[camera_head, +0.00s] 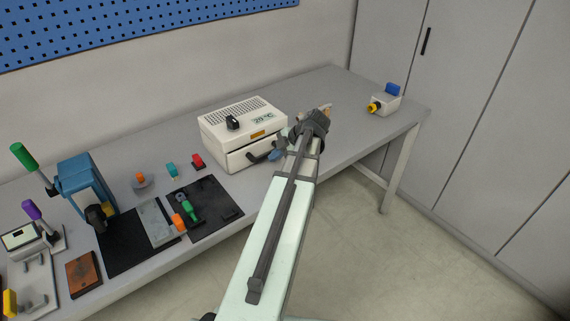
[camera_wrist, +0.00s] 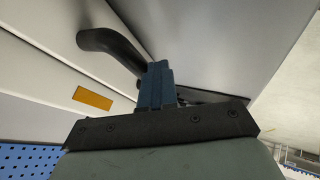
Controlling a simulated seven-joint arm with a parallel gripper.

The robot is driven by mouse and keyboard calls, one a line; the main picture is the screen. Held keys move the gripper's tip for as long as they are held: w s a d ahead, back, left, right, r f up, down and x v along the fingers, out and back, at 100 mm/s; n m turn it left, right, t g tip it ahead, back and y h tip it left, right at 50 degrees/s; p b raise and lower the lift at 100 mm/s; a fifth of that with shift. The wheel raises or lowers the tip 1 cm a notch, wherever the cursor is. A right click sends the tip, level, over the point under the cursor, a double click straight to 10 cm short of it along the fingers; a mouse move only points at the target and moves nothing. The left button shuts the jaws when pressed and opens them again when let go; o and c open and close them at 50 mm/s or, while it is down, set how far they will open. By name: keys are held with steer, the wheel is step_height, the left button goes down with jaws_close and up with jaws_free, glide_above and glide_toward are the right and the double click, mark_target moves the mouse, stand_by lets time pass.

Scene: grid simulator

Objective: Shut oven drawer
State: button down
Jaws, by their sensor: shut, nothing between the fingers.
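The white oven (camera_head: 225,118) stands on the workbench against the wall, with a vented top, a black knob and a small display. Its drawer (camera_head: 238,160) is at the bottom of the front and appears to stand out a little, with a dark gap above it. The black drawer handle (camera_head: 262,156) also shows as a curved bar in the wrist view (camera_wrist: 112,45). My gripper (camera_head: 276,154) is at the right end of the drawer front, beside the handle. Its blue fingers (camera_wrist: 156,75) are together and empty, close to the handle; contact is unclear.
A small white box with a blue block and yellow knob (camera_head: 384,104) stands at the right end of the bench (camera_head: 345,95). A blue lever press (camera_head: 84,185), dark mats and several coloured-handled items fill the left. Bench between oven and right box is mostly clear.

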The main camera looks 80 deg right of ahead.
steer(key=shift+w+d, duration=0.1)
steer(key=shift+d, duration=0.05)
steer(key=shift+s+a+f, duration=0.1)
steer(key=shift+s+a, duration=0.15)
steer(key=shift+a, duration=0.1)
steer(key=s+a, duration=0.2)
steer(key=shift+s+a, duration=0.15)
steer(key=shift+s, duration=0.25)
steer(key=v, duration=0.9)
